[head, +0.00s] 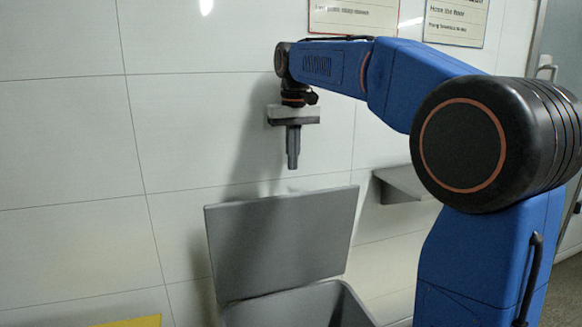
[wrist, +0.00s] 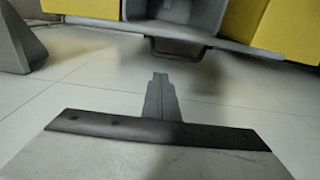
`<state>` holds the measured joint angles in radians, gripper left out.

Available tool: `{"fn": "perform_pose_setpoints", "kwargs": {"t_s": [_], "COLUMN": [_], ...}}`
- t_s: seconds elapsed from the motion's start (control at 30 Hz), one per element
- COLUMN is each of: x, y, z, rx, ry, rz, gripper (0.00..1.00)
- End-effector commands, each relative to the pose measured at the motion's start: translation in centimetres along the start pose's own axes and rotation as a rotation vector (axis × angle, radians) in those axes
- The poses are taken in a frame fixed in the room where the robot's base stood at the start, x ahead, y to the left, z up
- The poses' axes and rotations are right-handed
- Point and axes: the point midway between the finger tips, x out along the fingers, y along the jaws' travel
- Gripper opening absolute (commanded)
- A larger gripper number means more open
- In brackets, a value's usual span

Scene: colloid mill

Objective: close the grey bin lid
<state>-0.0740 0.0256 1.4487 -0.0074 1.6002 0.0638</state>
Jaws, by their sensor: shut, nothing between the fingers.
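The grey bin (head: 300,308) stands at the bottom of the head view, cut off by the frame edge. Its flat grey lid (head: 283,245) stands open, raised steeply in front of the tiled wall. Part of the dark opening shows below the lid. My gripper (head: 292,166) points straight down just above the lid's upper edge in the picture, apart from it. Its fingers are together and empty. In the wrist view my gripper (wrist: 160,76) also shows shut, with nothing held. I cannot clearly make out the lid in the wrist view.
A grey wall shelf (head: 402,186) is right of the lid, partly behind my arm. A yellow surface (head: 130,322) shows at the lower left. Two signs (head: 353,14) (head: 456,20) hang above. The wall left of the bin is clear.

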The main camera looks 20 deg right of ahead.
Motion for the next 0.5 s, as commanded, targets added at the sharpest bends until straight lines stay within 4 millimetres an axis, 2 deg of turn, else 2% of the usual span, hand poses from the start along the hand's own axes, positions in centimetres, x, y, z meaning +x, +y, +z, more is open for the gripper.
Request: {"fn": "perform_pose_setpoints", "kwargs": {"t_s": [0.3, 0.5], "x": [5.2, 7.6], "y": [0.0, 0.0], "z": [0.1, 0.1], "rx": [0.0, 0.0], "ry": [-0.002, -0.001], "rz": [0.0, 0.0], "gripper": [0.0, 0.0]}}
